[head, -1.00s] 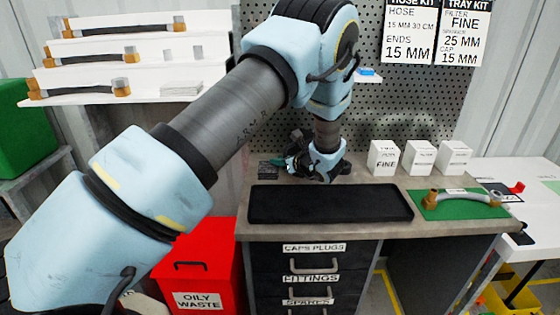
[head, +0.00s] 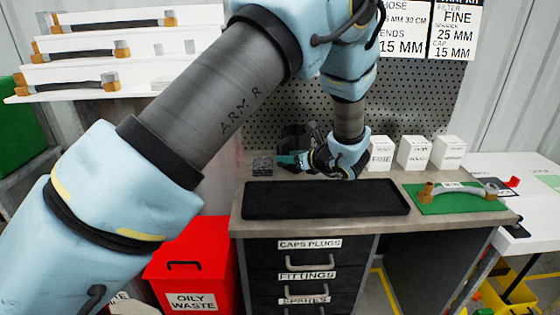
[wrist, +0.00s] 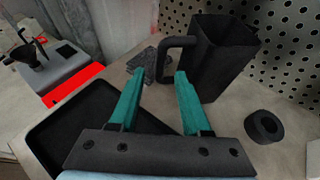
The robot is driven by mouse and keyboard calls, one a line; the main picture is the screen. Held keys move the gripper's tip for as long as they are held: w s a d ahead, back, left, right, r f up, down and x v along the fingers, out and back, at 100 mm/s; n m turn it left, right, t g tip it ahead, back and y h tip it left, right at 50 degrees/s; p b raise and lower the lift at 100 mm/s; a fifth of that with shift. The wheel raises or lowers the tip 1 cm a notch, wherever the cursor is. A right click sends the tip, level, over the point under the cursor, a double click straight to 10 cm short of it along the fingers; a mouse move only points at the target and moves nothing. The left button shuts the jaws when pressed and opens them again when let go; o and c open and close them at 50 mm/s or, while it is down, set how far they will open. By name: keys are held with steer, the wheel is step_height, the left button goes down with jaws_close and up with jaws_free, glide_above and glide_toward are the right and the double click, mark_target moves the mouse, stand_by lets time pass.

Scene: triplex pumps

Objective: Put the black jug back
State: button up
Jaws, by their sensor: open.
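The black jug (wrist: 222,60) stands upright on the bench by the pegboard, its handle (wrist: 172,57) pointing left in the wrist view. In the head view the jug (head: 292,138) is a dark shape mostly hidden behind my gripper. In the head view my gripper (head: 303,162) is low over the back of the bench, behind the black tray.
The empty black tray (head: 325,200) lies at the bench front. A dark gridded mat (head: 262,165) lies left of my gripper. A black ring (wrist: 265,127) sits right of the jug. White boxes (head: 414,152) and a hose on a green mat (head: 440,204) are at the right.

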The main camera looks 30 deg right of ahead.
steer(key=shift+v, duration=1.6)
steer(key=w+a+n+g+y, duration=0.15)
steer(key=a+n+g, duration=0.35)
steer(key=a, duration=0.7)
steer(key=w+a+n+g+y, duration=0.1)
steer(key=a+n+g+y, duration=0.2)
steer(key=a+n, duration=0.65)
steer(key=s+a+r+n+g+h, duration=0.1)
steer(key=s+a+n+h, duration=0.2)
steer(key=a+n, duration=0.6)
steer(key=s+a+r+n+g+h, duration=0.2)
steer(key=s+a+n, duration=0.4)
steer(key=a+n, duration=0.3)
steer(key=shift+s+a+r+n+g+h, duration=0.3)
steer(key=shift+a+h, duration=0.45)
steer(key=shift+a, duration=0.8)
steer(key=shift+w+f, duration=0.1)
